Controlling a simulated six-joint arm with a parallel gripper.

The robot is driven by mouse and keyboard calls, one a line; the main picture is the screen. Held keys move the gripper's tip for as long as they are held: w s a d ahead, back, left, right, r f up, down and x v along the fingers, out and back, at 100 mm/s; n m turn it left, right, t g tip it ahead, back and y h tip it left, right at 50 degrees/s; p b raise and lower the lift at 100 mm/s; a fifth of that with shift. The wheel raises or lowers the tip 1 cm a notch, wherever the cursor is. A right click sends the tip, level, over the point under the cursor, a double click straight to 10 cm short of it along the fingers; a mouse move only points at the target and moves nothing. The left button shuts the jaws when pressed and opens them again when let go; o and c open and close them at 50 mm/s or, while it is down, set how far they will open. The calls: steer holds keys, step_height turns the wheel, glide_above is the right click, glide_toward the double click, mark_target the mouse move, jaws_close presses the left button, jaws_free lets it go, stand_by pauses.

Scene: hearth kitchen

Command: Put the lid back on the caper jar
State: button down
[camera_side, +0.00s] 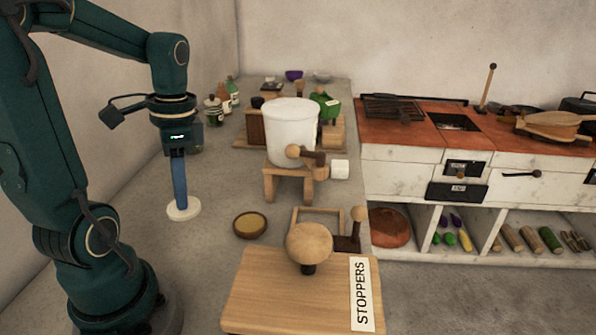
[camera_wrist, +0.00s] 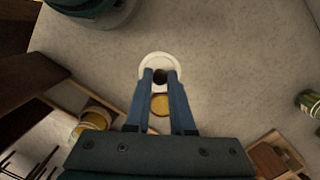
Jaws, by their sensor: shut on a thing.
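My gripper (camera_side: 181,200) points down at the left of the worktop, its blue fingers shut on a round white lid (camera_side: 184,210). In the wrist view the lid (camera_wrist: 158,66) shows as a pale disc, with its dark knob (camera_wrist: 160,77) between the fingertips (camera_wrist: 160,74). I cannot tell whether the lid touches the worktop. A small jar with green on it (camera_side: 213,111) stands at the back left, beside bottles. A green-marked jar also shows at the right edge of the wrist view (camera_wrist: 309,104). I cannot be sure that it is the caper jar, nor see its mouth.
A large white crock (camera_side: 291,135) stands on a wooden stand (camera_side: 289,174). A board marked STOPPERS (camera_side: 262,290) with a wooden knob (camera_side: 309,243) is in front.

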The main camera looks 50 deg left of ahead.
steer(key=shift+s+a+r, duration=0.15)
steer(key=shift+a, duration=0.05)
steer(key=shift+s+r+n, duration=0.1)
steer(key=shift+s+n, duration=0.05)
steer(key=shift+n, duration=0.25)
steer(key=w+d+r+n, duration=0.1)
steer(key=w+d+r, duration=0.3)
steer(key=w+d, duration=0.25)
steer(key=w+d+r+n, duration=0.1)
steer(key=w+d+r, duration=0.35)
steer(key=w, duration=0.25)
steer(key=d+f+m, duration=0.3)
steer(key=d, duration=0.4)
steer(key=shift+w+d+f, duration=0.1)
steer(key=shift+w+f, duration=0.15)
steer(key=shift+f, duration=1.15)
steer(key=shift+w+d+f, duration=0.1)
steer(key=shift+w+f, duration=0.1)
steer(key=shift+f, duration=1.2)
steer(key=shift+f, duration=0.2)
